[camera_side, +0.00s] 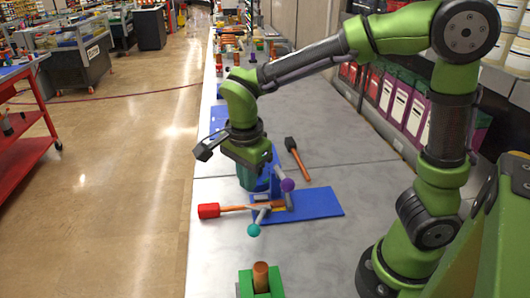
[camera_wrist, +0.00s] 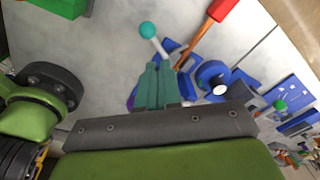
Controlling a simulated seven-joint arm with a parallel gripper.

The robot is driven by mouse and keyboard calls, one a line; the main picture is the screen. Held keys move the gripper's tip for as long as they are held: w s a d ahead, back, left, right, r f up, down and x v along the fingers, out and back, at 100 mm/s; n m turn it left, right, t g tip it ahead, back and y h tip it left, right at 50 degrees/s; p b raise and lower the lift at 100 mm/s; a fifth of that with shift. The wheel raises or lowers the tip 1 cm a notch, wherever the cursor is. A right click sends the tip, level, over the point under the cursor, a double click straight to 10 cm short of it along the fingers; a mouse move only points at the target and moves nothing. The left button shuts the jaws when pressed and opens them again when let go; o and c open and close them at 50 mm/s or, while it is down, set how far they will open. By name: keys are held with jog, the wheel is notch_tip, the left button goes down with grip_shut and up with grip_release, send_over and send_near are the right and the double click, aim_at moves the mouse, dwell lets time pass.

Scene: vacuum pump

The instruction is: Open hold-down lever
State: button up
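A blue fixture (camera_side: 318,203) lies on the grey table, with a blue upright on it. A lever with a red end (camera_side: 208,211) and an orange rod lies low across it to the left. Two short levers on it end in a teal ball (camera_side: 254,230) and a purple ball (camera_side: 288,185). I cannot tell which one is the hold-down lever. My gripper (camera_side: 248,180) points down just behind the red-ended lever, beside the blue upright. In the wrist view, its teal fingers (camera_wrist: 156,68) are together with nothing visible between them. The teal ball (camera_wrist: 147,30) and red end (camera_wrist: 221,9) lie beyond the fingertips.
A dark-headed hammer (camera_side: 298,158) with an orange handle lies behind the fixture. A green block (camera_side: 262,285) holding a brown cylinder stands at the table's front. More blue parts (camera_side: 218,117) stand farther back. The table right of the fixture is clear.

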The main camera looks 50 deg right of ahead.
aim_at(258, 222)
jog(key=w+f+m+g, duration=0.1)
jog(key=w+m, duration=0.1)
jog(key=w+a+f+m, duration=0.1)
jog(key=w+m, duration=0.1)
jog(key=w+a+f+m+g+h, duration=0.1)
jog(key=w+m, duration=0.1)
jog(key=w, duration=0.1)
jog(key=shift+a+g, duration=0.1)
jog(key=shift+g, duration=0.2)
grip_shut()
jog(key=f+m, duration=0.2)
jog(key=s+a+f+m, duration=0.1)
jog(key=f, duration=0.2)
jog(key=f+m+g, duration=0.1)
jog(key=f+m, duration=0.1)
jog(key=shift+s+a+f+m, duration=0.2)
jog(key=shift+a+f+m, duration=0.05)
jog(key=shift+a+m, duration=0.1)
jog(key=shift+s+d+f, duration=0.3)
jog(key=shift+s+d, duration=0.05)
jog(key=shift+s, duration=0.3)
jog(key=shift+s+d+f, duration=0.3)
jog(key=shift+s+d, duration=0.05)
jog(key=shift+s, duration=0.25)
jog(key=shift+s+d+f, duration=0.15)
jog(key=shift+s+d, duration=0.1)
jog(key=shift+s, duration=0.3)
jog(key=shift+s+n, duration=0.25)
jog(key=shift+n, duration=0.2)
